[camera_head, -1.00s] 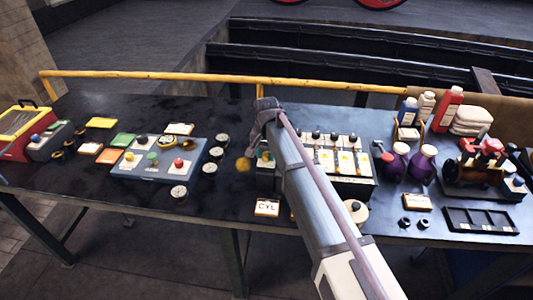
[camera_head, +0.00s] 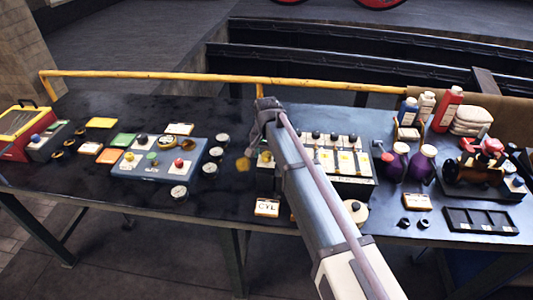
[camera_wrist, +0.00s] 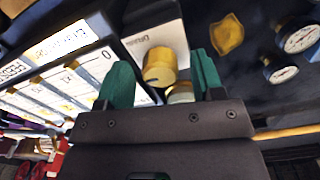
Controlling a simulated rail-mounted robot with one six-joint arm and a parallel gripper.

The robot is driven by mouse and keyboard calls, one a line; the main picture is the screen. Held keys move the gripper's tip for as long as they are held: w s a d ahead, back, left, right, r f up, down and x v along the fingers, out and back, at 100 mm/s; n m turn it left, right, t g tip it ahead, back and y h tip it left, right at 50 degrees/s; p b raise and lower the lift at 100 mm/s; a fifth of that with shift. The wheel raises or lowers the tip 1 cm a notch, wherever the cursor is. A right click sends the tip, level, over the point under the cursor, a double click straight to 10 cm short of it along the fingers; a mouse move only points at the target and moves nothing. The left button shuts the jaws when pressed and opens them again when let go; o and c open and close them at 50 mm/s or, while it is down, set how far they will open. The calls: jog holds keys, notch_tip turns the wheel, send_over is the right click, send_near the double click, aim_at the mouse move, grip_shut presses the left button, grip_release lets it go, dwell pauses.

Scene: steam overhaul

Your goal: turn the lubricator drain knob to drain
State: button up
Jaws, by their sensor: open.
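The lubricator (camera_head: 350,181) is a box with a row of dark-knobbed, pale-labelled units on the bench, right of centre and partly behind my arm in the head view. In the wrist view a round brass-gold knob (camera_wrist: 159,68) stands beside a pale plate (camera_wrist: 158,38) with lettering that seems to read "DRAINS". My gripper (camera_wrist: 160,62) is open, with its two green fingers on either side of the knob and gaps showing between. I cannot tell whether the fingertips reach down to its height. A second, paler round part (camera_wrist: 180,93) shows between the fingers, closer to the palm. The head view hides my fingers.
A yellow patch (camera_head: 243,164) and several round gauges (camera_head: 209,169) lie left of the lubricator. A CYL card (camera_head: 267,207) lies in front. Purple jugs (camera_head: 421,166) stand to the right. A yellow rail (camera_head: 180,76) runs along the bench's back.

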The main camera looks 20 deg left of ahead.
aim_at(267, 154)
notch_tip(267, 154, up, 11)
jog(key=p, duration=1)
jog(key=shift+f, duration=0.15)
jog(key=s+d+f+b, duration=0.2)
jog(key=s+d, duration=0.4)
jog(key=d, duration=0.7)
jog(key=s+d+f+b, duration=0.2)
jog(key=s+d, duration=0.5)
jog(key=d, duration=0.6)
jog(key=s+d+f+b, duration=0.2)
jog(key=s+d, duration=0.4)
jog(key=d, duration=0.8)
jog(key=shift+s+f+b, duration=0.15)
jog(key=shift+f+b, duration=0.25)
jog(key=shift+f, duration=0.2)
